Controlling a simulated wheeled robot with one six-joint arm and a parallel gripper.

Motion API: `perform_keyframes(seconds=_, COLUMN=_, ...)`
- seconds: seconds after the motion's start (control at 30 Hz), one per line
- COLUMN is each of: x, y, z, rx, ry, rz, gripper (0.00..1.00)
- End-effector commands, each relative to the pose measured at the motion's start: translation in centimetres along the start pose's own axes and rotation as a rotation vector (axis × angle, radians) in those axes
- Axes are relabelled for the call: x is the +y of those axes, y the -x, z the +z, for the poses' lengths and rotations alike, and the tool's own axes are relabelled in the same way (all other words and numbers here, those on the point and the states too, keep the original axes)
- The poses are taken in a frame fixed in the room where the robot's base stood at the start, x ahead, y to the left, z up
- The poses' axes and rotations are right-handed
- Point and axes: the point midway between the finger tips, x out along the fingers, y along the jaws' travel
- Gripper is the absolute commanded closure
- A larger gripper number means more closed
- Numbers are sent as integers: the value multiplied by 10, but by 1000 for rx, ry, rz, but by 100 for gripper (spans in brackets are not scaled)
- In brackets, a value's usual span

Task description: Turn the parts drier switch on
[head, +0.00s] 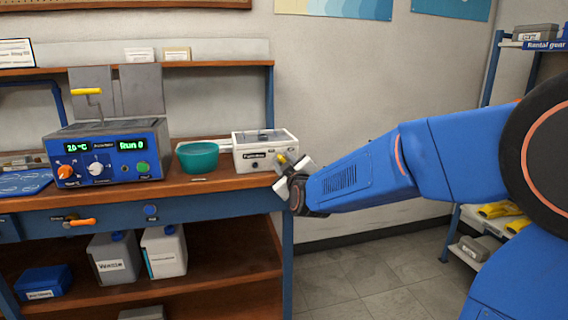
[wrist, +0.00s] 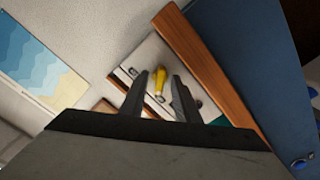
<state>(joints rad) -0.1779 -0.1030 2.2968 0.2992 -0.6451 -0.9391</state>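The parts drier (head: 254,160) is a white box with a dark window on top, at the right end of the bench. Its small front label is hard to read. A yellow switch lever (head: 281,159) sticks out of its front right side. My gripper (head: 289,177) is right in front of this lever. In the wrist view, the yellow lever (wrist: 161,82) shows between the two spread fingers of my gripper (wrist: 160,77), against the white drier face (wrist: 133,66). The fingers look apart from the lever; whether either touches it I cannot tell.
A teal bowl (head: 198,157) stands left of the drier. Further left is a blue machine (head: 108,154) with green displays and knobs. The wooden bench edge (head: 230,187) runs below my gripper. A blue rack (head: 491,80) stands at the right; the floor between is clear.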

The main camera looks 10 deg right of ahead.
Motion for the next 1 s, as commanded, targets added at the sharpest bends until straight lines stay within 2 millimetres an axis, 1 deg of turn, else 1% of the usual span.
perform_keyframes(seconds=0.3, x=0, y=-2, z=0, rx=0, ry=1, rz=0, gripper=71)
perform_keyframes(seconds=0.33, x=0, y=-2, z=0, rx=0, ry=1, rz=-1, gripper=74)
perform_keyframes(seconds=0.43, x=0, y=-2, z=0, rx=0, ry=1, rz=0, gripper=97)
perform_keyframes(seconds=0.47, x=0, y=-2, z=0, rx=0, ry=1, rz=-1, gripper=100)
perform_keyframes(seconds=0.77, x=0, y=-2, z=0, rx=0, ry=-13, rz=-1, gripper=100)
perform_keyframes(seconds=1.0, x=0, y=-2, z=0, rx=0, ry=-111, rz=-1, gripper=100)
